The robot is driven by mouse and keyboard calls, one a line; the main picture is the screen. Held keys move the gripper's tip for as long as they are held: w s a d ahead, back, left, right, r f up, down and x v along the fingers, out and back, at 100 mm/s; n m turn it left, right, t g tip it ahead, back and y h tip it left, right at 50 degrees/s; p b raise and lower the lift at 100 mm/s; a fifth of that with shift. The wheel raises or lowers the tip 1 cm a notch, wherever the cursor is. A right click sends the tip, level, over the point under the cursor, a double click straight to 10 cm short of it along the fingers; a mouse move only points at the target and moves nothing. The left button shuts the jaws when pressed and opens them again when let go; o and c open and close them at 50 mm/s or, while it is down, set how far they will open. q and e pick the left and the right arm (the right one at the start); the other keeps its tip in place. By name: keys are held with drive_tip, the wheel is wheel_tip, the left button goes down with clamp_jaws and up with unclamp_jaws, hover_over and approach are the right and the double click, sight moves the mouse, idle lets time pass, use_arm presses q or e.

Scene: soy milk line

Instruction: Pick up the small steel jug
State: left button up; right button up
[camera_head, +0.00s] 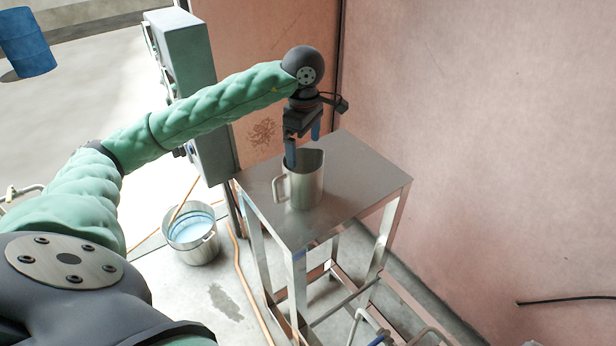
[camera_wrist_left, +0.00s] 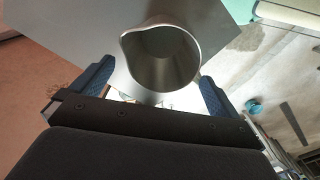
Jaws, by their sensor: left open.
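The small steel jug (camera_head: 306,185) stands upright on a small steel table (camera_head: 362,170) and has a handle on its left side. In the left wrist view the jug (camera_wrist_left: 160,72) shows from above, with its open mouth towards the camera. My left gripper (camera_head: 303,146) is open above the jug, with blue fingers pointing down. In the head view one finger overlaps the jug's rim; I cannot tell if they touch. In the left wrist view the jug's mouth lies between the two fingers of my gripper (camera_wrist_left: 155,92) and a little ahead of them. My right gripper is not in view.
A larger steel pot (camera_head: 193,238) with pale liquid and a wooden stick stands on the floor left of the table. A grey cabinet (camera_head: 196,90) is behind it. A pink wall (camera_head: 480,130) closes off the right. A blue drum (camera_head: 27,45) is far left.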

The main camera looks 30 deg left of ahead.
sight(302, 166)
use_arm(q)
drive_tip(key=shift+s+a+f, duration=0.1)
drive_tip(key=shift+s+f, duration=0.15)
drive_tip(key=shift+f, duration=0.4)
drive_tip(key=shift+s+f, duration=0.2)
drive_tip(key=shift+f, duration=0.4)
drive_tip(key=f, duration=0.3)
drive_tip(key=shift+w+f, duration=0.2)
drive_tip(key=shift+w, duration=0.1)
drive_tip(key=shift+s+a+f, duration=0.1)
drive_tip(key=shift+s+f, duration=0.15)
drive_tip(key=shift+f, duration=0.3)
drive_tip(key=shift+w, duration=0.1)
drive_tip(key=c, duration=1.3)
drive_tip(key=shift+o, duration=0.2)
